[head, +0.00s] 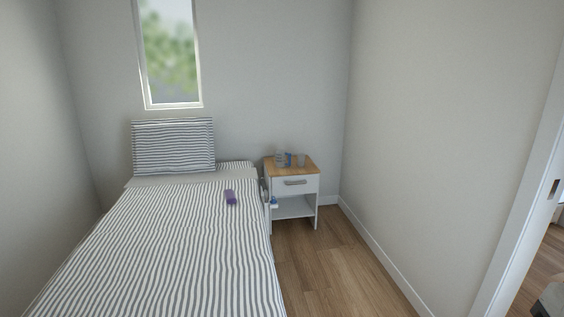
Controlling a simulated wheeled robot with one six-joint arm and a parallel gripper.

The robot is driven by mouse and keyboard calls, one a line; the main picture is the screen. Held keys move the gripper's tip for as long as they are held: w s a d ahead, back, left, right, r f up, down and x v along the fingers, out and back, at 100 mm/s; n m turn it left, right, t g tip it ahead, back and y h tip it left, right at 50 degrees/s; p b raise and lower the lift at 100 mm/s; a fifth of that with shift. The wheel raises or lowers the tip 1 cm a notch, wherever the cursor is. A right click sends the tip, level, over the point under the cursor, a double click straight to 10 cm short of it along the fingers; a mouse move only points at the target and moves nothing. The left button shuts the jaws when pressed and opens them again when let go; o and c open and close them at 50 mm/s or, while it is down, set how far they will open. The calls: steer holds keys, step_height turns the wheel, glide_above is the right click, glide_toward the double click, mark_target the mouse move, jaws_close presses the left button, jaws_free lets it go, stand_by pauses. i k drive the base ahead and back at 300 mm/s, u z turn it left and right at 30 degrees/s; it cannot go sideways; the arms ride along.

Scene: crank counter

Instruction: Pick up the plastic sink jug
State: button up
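No sink shows in the head view, and I cannot make out a thing that is clearly the plastic sink jug. Small see-through vessels stand on the wooden top of the nightstand (306,171): one at the left (280,158) and one at the right (301,160). A small blue thing (289,159) stands between them. They are too small to tell whether one is a jug. My gripper is not in view.
A bed with a striped cover (180,250) and striped pillow (173,147) fills the left. A purple thing (230,197) lies on it. Wooden floor (335,265) is clear between bed and right wall (430,130). A doorway frame (525,200) stands at the right edge.

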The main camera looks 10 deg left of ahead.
mark_target(280, 154)
steer(key=z, duration=0.55)
steer(key=i, duration=2.35)
steer(key=u, duration=1.15)
steer(key=i, duration=3.3)
steer(key=u, duration=0.7)
